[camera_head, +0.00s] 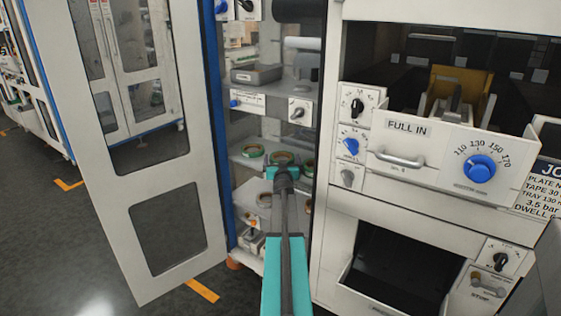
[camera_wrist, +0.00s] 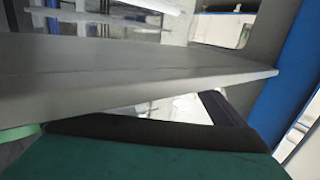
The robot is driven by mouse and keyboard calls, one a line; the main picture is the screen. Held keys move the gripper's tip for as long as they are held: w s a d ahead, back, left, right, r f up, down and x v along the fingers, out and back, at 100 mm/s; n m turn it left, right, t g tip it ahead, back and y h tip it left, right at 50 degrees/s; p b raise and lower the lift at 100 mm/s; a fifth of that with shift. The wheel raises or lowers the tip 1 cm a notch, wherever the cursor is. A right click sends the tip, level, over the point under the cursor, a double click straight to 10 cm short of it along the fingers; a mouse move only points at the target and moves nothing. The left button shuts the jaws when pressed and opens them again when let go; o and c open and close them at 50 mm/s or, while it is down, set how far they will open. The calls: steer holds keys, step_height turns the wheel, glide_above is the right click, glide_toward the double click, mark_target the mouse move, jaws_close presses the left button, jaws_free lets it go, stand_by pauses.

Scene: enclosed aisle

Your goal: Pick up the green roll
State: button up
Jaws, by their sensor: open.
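I cannot tell which is the task's green roll. My teal gripper (camera_head: 285,172) is open at the shelf front, overlapping the middle roll's lower edge in the picture. Whether it touches any roll is unclear. In the wrist view a green strip (camera_wrist: 18,133) shows at the left edge, possibly part of a roll.
The cabinet door (camera_head: 150,160) stands open at the left. A shelf with knobs and a grey tray (camera_head: 257,74) is above the rolls; a lower shelf (camera_head: 262,190) holds small items. A white machine with a drawer (camera_head: 455,160) stands close at the right. A grey slab crosses the wrist view closely.

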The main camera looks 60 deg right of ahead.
steer(key=shift+x, duration=1.35)
steer(key=shift+c, duration=0.4)
steer(key=c, duration=0.8)
steer(key=shift+r, duration=0.1)
steer(key=shift+r+p, duration=3.35)
steer(key=shift+r, duration=1.55)
steer(key=shift+a, duration=0.1)
